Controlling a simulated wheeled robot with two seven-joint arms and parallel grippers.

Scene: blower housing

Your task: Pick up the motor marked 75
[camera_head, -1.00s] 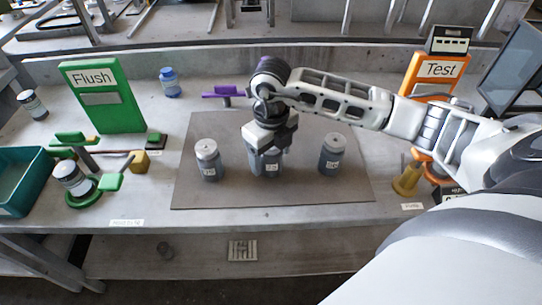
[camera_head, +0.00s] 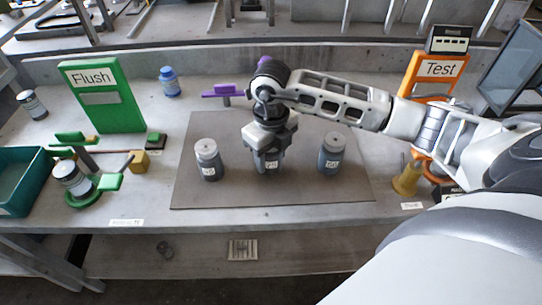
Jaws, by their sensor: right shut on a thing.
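Three grey cylindrical motors with white labels stand in a row on the dark mat (camera_head: 310,190). The middle motor (camera_head: 271,165) carries a label that seems to read 75, though it is small. My right gripper (camera_head: 269,152) comes down on it from above and is shut on its upper part, hiding its top. The motor is upright; whether it touches the mat is hard to tell. The left motor (camera_head: 208,160) and the right motor (camera_head: 331,154) stand apart from the gripper on either side; their labels are too small to read surely. My left gripper is not in view.
On the left are a green Flush sign (camera_head: 104,97), a green fixture holding a jar (camera_head: 72,177) and a teal bin (camera_head: 20,180). On the right are an orange Test sign (camera_head: 437,72) and a yellow funnel-like stand (camera_head: 407,180). The front of the mat is clear.

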